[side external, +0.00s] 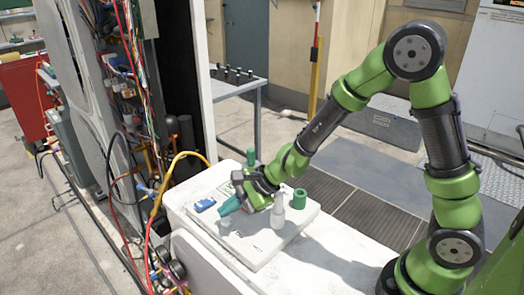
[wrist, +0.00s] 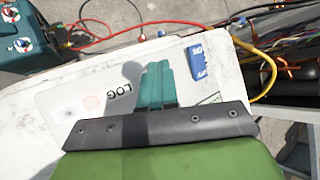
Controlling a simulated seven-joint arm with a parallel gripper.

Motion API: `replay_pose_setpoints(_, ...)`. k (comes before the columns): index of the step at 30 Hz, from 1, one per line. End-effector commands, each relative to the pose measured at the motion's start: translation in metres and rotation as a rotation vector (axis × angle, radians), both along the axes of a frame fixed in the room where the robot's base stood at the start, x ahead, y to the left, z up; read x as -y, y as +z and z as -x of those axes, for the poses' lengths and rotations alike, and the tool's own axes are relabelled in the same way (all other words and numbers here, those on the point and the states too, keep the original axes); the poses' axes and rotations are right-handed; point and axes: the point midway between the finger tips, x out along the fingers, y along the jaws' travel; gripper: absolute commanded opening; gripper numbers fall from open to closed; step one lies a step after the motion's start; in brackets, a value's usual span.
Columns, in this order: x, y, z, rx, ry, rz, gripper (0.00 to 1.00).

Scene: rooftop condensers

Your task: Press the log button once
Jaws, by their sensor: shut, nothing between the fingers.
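My gripper (side external: 225,210) is shut, with its teal fingers pointing down over the white panel (side external: 262,250) on the bench. In the wrist view the closed fingers (wrist: 157,68) lie beside the printed LOG label (wrist: 121,92), which is to their left. A grey rounded shape, perhaps a shadow, shows between label and fingers. I cannot clearly make out the log button itself; a small pale shape (side external: 226,223) shows just below the fingertips in the side view. I cannot tell whether the fingers touch anything.
A blue block (side external: 205,204) lies on the panel left of my gripper. A yellow hose (side external: 183,157) and cables run along the left.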

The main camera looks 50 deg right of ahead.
Motion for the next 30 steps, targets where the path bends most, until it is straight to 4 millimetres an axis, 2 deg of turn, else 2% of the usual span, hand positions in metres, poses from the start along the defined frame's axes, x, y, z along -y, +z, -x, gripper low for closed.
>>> replay_pose_setpoints(11, 0.0, 0.003, 0.0, 0.002, -0.001, 0.0, 0.0)
replay_pose_setpoints(24, 0.0, 0.044, -0.001, 0.004, 0.0, -0.002, 0.0)
replay_pose_setpoints(30, 0.0, 0.052, 0.0, 0.002, -0.001, 0.0, 0.0)
